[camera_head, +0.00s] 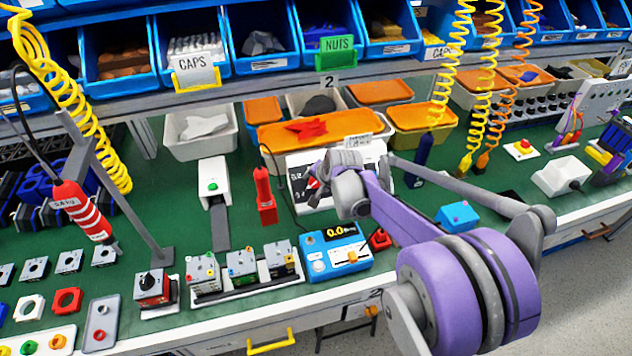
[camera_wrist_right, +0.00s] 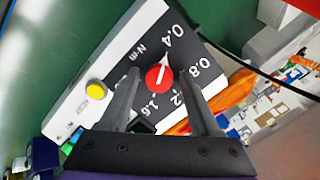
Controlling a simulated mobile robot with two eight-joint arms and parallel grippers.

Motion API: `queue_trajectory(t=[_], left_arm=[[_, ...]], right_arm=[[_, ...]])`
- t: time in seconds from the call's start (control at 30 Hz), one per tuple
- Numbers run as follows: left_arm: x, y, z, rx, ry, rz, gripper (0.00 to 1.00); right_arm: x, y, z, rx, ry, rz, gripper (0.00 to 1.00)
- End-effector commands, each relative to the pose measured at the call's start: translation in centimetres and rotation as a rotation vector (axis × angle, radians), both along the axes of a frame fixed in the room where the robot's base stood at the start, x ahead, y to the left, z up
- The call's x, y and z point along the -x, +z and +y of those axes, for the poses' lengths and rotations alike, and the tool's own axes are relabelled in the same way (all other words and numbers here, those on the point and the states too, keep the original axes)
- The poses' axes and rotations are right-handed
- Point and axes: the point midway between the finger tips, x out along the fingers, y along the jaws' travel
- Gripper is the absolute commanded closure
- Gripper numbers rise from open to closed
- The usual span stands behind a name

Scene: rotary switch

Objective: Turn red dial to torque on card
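The red dial (camera_wrist_right: 159,78) is round with a white line across it. It sits on a black panel (camera_wrist_right: 205,62) marked N·m, 0.4, 0.8, 1.2 and 1.6, on a white box. The white line points roughly toward the 0.4 side. My right gripper (camera_wrist_right: 160,72) is open, with one finger on each side of the dial; contact cannot be told. My left gripper is out of view.
A yellow button (camera_wrist_right: 97,90) is beside the black panel. Orange-lidded bins (camera_head: 300,130) are behind. A black cable (camera_wrist_right: 260,75) runs near the panel.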

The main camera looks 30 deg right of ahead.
Motion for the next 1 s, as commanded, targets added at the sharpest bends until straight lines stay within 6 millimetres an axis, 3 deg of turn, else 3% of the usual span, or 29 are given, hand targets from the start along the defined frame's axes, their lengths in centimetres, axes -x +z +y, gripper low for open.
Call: queue_trajectory(t=[0.03,0.33,0.67,1.0], left_arm=[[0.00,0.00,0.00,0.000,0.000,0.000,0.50],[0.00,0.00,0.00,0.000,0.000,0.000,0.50],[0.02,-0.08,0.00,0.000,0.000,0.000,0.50],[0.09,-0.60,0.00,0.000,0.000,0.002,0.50]], right_arm=[[0.01,0.01,0.00,0.000,0.000,0.000,0.48],[0.02,0.02,-0.01,0.000,0.000,0.000,1.00],[0.04,0.01,-0.04,-0.020,-0.021,-0.005,1.00],[0.08,-0.04,-0.13,-0.161,-0.168,-0.038,1.00]])
